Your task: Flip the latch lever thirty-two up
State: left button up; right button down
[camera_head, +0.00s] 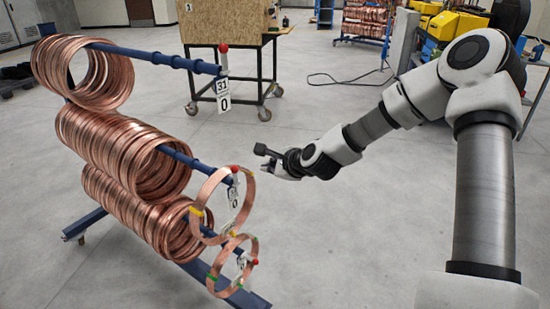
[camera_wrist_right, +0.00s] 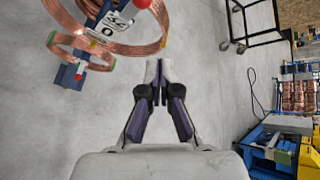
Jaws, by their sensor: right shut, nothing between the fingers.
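The middle arm (camera_head: 180,155) of the coil rack ends in a latch lever with a red ball knob (camera_head: 235,169). A white tag (camera_head: 233,194) hangs there, partly covered by a loose copper ring; its number is not clear in the head view. In the right wrist view the tag (camera_wrist_right: 108,27) and red knob (camera_wrist_right: 142,3) are at the top left, the knob cut by the edge. My right gripper (camera_head: 266,170) is just right of this arm's end, apart from it. Its fingers (camera_wrist_right: 158,68) are shut and empty. My left gripper is out of view.
The bottom arm's red knob (camera_head: 256,262) is below. Copper rings (camera_head: 225,205) hang at the lower arm ends. A wheeled cart (camera_head: 232,25) stands behind.

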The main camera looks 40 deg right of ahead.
jog(key=s+r, duration=0.1)
jog(key=s+r+p, duration=0.1)
jog(key=r, duration=0.1)
jog(key=shift+s+a+r, duration=0.1)
jog(key=shift+s+a, duration=0.1)
jog(key=shift+a, duration=0.1)
